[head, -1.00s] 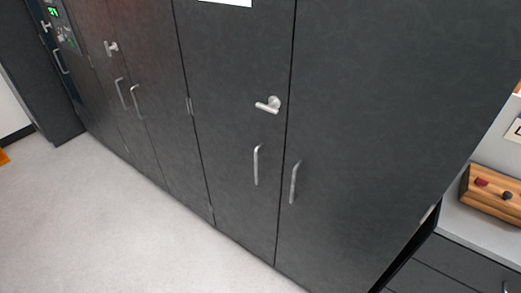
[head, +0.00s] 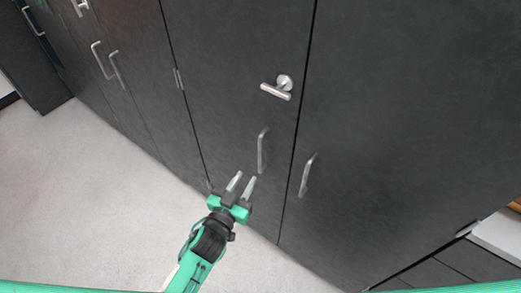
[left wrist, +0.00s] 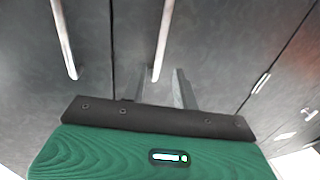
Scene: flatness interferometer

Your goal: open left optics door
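A dark grey cabinet door (head: 225,75) stands shut in the middle of the head view. It bears a silver lever latch (head: 277,88) and, below that, a vertical bar handle (head: 262,150). My left gripper (head: 247,180) is open and empty, its two fingers pointing up toward the lower end of this handle. In the left wrist view, a bar handle (left wrist: 163,40) shows beyond the gap between the fingers (left wrist: 158,92), apparently not touched. My right gripper is not in view.
The neighbouring door (head: 410,110) on the right is shut and has its own bar handle (head: 306,175). More shut doors with handles (head: 102,60) stand to the left. The pale floor (head: 110,200) is clear. A light counter (head: 498,236) is at the right edge.

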